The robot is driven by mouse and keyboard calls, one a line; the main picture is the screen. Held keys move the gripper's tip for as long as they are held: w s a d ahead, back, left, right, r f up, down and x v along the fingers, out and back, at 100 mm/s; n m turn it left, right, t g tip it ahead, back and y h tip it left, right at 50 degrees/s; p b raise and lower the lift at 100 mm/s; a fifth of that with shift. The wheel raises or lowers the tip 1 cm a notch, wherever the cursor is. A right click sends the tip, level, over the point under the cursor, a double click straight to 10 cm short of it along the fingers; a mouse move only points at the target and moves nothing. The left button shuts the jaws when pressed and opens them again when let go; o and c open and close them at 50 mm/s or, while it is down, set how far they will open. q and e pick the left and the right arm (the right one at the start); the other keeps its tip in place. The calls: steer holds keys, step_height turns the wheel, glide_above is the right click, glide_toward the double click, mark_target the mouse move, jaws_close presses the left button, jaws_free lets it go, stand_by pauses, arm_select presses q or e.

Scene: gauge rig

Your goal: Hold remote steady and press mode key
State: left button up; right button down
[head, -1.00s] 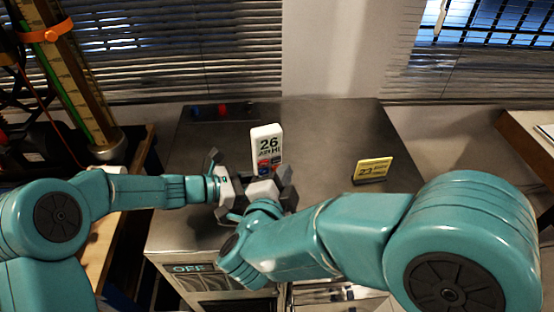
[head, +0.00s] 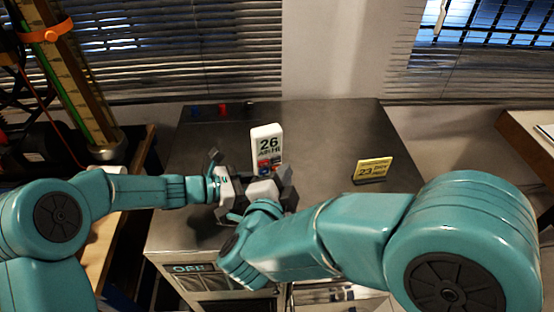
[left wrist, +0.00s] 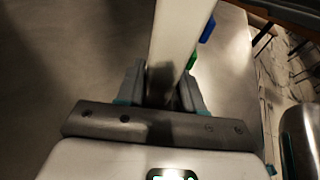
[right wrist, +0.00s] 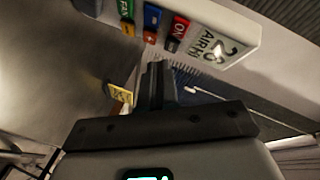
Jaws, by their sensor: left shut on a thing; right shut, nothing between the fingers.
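The remote (head: 267,136) is a white slab standing near-upright on the cabinet top, its display reading 26. My left gripper (left wrist: 160,88) is shut on the remote, and its white body (left wrist: 180,35) runs up between the fingers in the left wrist view. My right gripper (right wrist: 157,78) is shut and empty, its tips just short of the coloured keys in the right wrist view. There I see a red ON key (right wrist: 177,32), a blue key (right wrist: 152,15) and a green FAN key (right wrist: 126,9). I cannot read which is mode. In the head view my grippers hide the remote's lower part.
The dark metal cabinet top (head: 330,125) is mostly clear. A yellow card (head: 374,170) marked 23 stands at the right. Small red and blue items (head: 209,111) sit at the back left. A panel reading OFF (head: 190,268) is on the cabinet front.

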steer(key=shift+w, duration=0.1)
stand_by(0.5)
steer(key=shift+w+a, duration=0.1)
steer(key=shift+w, duration=0.25)
steer(key=shift+w+a, duration=0.1)
steer(key=shift+w, duration=0.2)
stand_by(1.1)
steer(key=shift+s+d, duration=0.2)
steer(key=shift+s, duration=0.55)
steer(key=shift+w, duration=0.15)
steer(key=shift+w+a, duration=0.1)
steer(key=shift+w, duration=0.25)
steer(key=shift+w+a, duration=0.15)
steer(key=shift+w, duration=0.25)
stand_by(0.5)
steer(key=shift+s, duration=0.1)
steer(key=shift+s+d, duration=0.25)
steer(key=shift+s, duration=0.45)
